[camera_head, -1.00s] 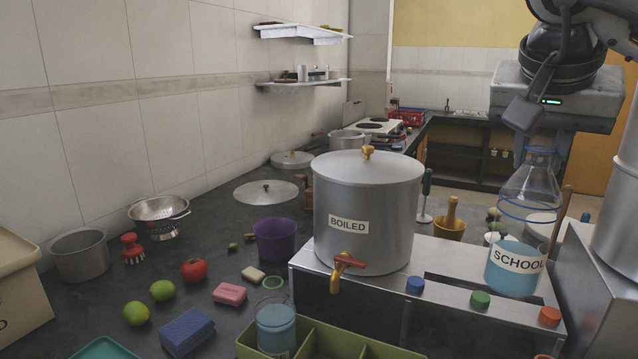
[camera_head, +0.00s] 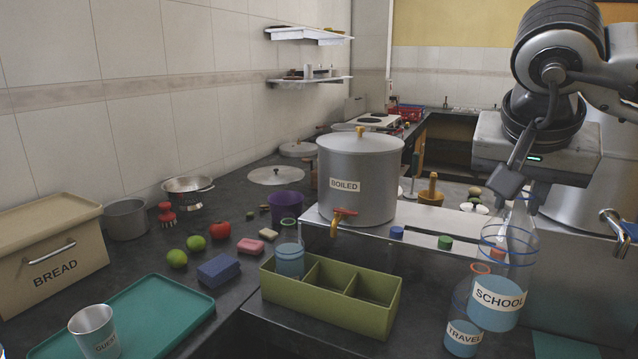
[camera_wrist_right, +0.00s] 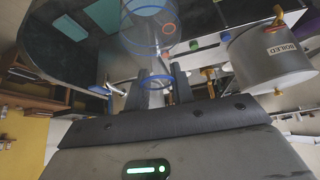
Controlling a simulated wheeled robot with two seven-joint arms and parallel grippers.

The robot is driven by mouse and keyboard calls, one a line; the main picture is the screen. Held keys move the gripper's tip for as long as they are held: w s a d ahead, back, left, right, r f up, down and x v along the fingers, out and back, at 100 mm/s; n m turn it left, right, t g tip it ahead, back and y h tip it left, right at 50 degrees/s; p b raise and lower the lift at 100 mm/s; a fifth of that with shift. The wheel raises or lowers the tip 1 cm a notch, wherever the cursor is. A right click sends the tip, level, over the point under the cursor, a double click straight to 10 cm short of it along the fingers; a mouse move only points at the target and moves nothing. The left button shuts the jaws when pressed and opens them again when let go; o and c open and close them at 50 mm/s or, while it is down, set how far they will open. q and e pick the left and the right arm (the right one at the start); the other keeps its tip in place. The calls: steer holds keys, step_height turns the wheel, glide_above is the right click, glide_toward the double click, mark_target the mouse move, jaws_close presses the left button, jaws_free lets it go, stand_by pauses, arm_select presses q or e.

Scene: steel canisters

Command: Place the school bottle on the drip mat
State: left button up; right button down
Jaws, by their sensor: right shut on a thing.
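The school bottle (camera_head: 498,302) is clear with blue rings, blue liquid and a SCHOOL label. My right gripper (camera_head: 521,194) is shut on its neck and holds it roughly upright at the right of the head view. The bottle also shows between the fingers in the right wrist view (camera_wrist_right: 151,40). A flat teal sheet (camera_head: 565,346), which looks like the drip mat, shows partly at the bottom right edge, below and right of the bottle. The bottle appears apart from it. My left gripper is not in view.
The travel bottle (camera_head: 461,338) stands close by, partly covered by the school bottle. A green divided crate (camera_head: 322,309) holds another bottle. The BOILED pot (camera_head: 357,190) stands on a steel stand. A steel vessel with a tap (camera_head: 614,221) is at right. A teal tray (camera_head: 165,318) holds the GUEST cup.

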mark_target(481, 319)
steer(key=s+a+f+n, duration=0.1)
steer(key=s+f, duration=0.1)
steer(key=f, duration=0.2)
steer(key=s+a+f+n+y, duration=0.1)
steer(key=s+a+f, duration=0.1)
steer(key=f, duration=0.2)
steer(key=s+a+f+n, duration=0.1)
steer(key=s+a+f, duration=0.1)
steer(key=f, duration=0.3)
steer(key=shift+s+a+f+t+y, duration=0.1)
steer(key=shift+s+t+y, duration=0.2)
steer(key=shift+t, duration=0.1)
steer(key=shift+w, duration=0.1)
